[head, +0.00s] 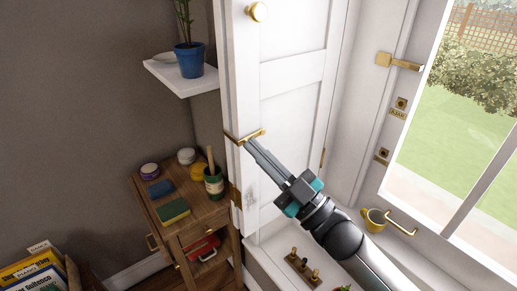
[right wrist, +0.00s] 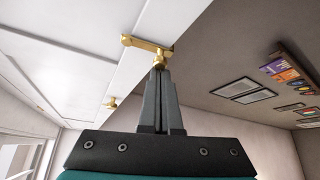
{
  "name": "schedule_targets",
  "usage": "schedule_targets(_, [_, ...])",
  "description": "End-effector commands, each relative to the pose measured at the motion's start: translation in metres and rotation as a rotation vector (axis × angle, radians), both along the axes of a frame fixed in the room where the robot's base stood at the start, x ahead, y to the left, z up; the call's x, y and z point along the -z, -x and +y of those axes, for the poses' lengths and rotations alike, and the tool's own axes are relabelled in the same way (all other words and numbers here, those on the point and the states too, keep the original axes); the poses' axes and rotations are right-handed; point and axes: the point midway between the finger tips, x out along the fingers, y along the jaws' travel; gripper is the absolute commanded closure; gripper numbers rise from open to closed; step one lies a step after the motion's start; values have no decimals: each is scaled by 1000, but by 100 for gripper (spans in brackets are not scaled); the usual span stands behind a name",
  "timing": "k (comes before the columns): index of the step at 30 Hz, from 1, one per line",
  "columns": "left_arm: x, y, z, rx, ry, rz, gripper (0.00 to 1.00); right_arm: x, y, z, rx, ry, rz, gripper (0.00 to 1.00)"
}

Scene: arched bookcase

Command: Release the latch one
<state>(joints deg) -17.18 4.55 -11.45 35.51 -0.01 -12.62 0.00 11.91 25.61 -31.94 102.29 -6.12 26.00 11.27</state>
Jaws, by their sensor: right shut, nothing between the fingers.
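A brass bar latch (head: 252,135) sits across the edge of a tall white panelled door (head: 290,110). It also shows in the right wrist view (right wrist: 142,42), with a small round brass end (right wrist: 159,62) pointing toward my fingers. My right gripper (head: 249,141) is shut and empty. Its fingertips (right wrist: 158,70) are right at the latch's round end; I cannot tell whether they touch it. My left gripper is in neither view.
A wooden side table (head: 193,215) with jars and sponges stands left of the door. Above it, a white shelf (head: 170,79) bears a blue plant pot (head: 188,60).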

Motion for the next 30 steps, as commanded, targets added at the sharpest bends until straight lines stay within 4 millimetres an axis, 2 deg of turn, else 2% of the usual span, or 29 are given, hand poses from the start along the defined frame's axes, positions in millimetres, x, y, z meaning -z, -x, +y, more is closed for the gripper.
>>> schedule_targets(14, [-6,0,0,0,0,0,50,15,-3,-4,2,300,-215,100])
schedule_targets(30, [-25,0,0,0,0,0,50,28,-10,-13,2,639,-462,100])
